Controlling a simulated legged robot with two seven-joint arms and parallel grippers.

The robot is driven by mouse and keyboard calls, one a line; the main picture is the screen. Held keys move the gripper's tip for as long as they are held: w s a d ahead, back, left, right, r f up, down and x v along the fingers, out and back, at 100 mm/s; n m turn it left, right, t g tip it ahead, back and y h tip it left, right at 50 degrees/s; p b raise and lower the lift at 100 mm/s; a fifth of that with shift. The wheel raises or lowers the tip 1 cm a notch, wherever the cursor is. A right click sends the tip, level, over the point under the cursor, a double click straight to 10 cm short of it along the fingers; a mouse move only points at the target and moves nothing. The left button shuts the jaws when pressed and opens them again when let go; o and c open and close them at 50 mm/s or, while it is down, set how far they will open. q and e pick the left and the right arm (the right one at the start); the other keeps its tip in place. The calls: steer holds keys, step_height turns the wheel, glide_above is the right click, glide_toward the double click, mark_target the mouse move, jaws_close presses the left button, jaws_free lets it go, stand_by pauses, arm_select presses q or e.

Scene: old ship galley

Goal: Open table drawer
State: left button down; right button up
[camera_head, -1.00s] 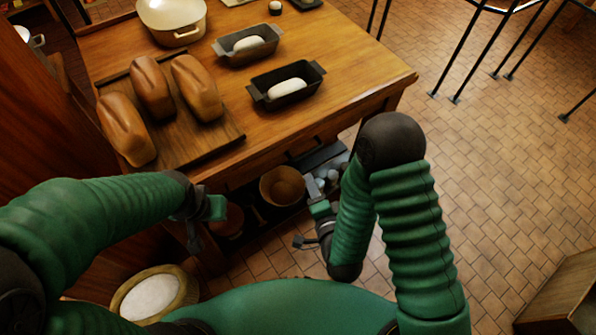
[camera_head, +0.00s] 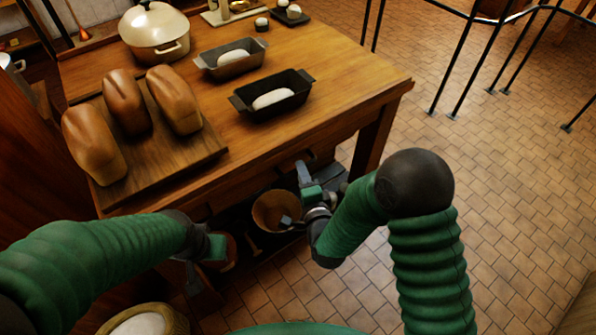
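The wooden table (camera_head: 345,85) fills the upper left of the view. Its drawer front (camera_head: 262,172) is set in the near side under the tabletop and looks closed, in shadow. A dark handle on it (camera_head: 318,160) is partly hidden by my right gripper. My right gripper (camera_head: 295,197) is open and empty, its fingers spread, just in front of and below the drawer front; I cannot tell whether it touches the handle. My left gripper (camera_head: 203,270) hangs low at the table's near left side, partly hidden by its own arm, with nothing visible in it.
Three loaves (camera_head: 127,102) lie on a board (camera_head: 205,152). Two dark dough pans (camera_head: 272,97) and a cream pot (camera_head: 155,35) also stand on the table. A bowl (camera_head: 268,212) sits below the drawer. A round container (camera_head: 140,325) stands front left.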

steer(key=x, duration=0.2)
steer(key=shift+w+d+f, duration=0.1)
steer(key=shift+w+d, duration=0.15)
steer(key=shift+w, duration=0.1)
steer(key=shift+a, duration=0.75)
steer(key=shift+c, duration=1.6)
steer(key=shift+d, duration=0.4)
jaws_close()
